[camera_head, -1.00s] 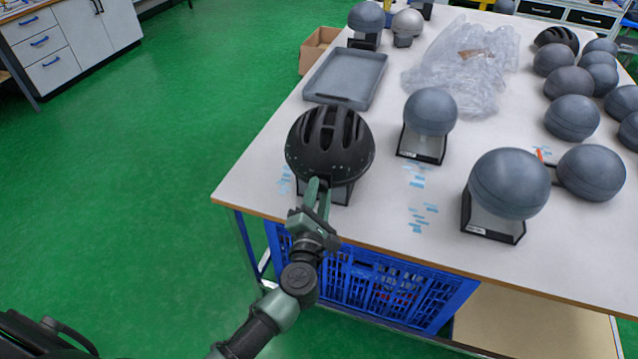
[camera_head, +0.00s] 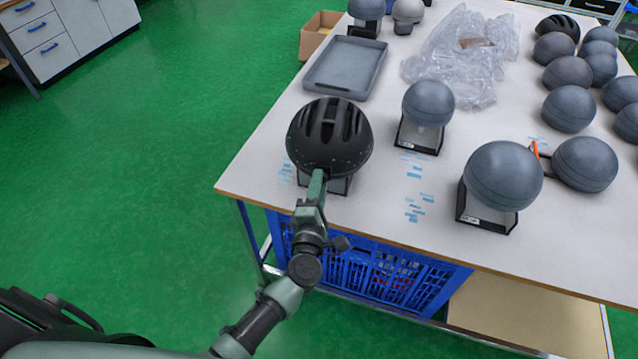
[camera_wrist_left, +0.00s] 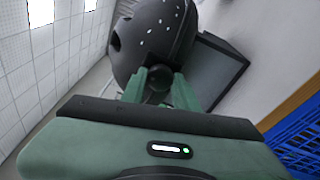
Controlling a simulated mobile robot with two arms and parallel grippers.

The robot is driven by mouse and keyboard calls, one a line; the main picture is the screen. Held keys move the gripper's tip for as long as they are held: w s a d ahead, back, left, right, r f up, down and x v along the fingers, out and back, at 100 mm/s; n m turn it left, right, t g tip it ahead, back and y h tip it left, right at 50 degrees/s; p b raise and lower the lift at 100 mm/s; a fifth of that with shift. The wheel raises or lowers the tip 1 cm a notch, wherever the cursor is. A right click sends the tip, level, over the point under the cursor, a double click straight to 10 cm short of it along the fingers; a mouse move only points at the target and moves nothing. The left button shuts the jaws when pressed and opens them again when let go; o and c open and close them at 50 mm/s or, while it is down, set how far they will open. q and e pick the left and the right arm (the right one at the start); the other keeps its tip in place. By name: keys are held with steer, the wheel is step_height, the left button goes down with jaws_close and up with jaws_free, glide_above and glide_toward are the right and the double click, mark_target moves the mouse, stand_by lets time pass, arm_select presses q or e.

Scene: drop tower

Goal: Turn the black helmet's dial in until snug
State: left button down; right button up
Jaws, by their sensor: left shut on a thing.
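The black helmet (camera_head: 330,133) sits on a stand at the table's front left corner, its vents facing up. In the left wrist view the helmet (camera_wrist_left: 150,40) fills the top middle, with small pale dots on its shell. My left gripper (camera_head: 317,180) reaches the helmet's near lower rim from below. In the left wrist view its two green fingers are closed on a dark round dial (camera_wrist_left: 158,82) at the rim. The fingers partly hide the dial. My right gripper is in neither view.
Grey headforms on stands (camera_head: 428,104) and (camera_head: 503,176) stand to the right. A grey tray (camera_head: 318,83) and crumpled clear plastic (camera_head: 462,62) lie behind. Blue tape marks dot the table. A blue crate (camera_head: 385,272) is under the table edge.

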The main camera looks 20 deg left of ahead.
arm_select(q)
steer(key=c, duration=1.1)
jaws_free()
steer(key=shift+o, duration=0.2)
steer(key=s+d+b, duration=0.1)
steer(key=s, duration=0.6)
steer(key=shift+s, duration=0.35)
steer(key=shift+d+f, duration=0.1)
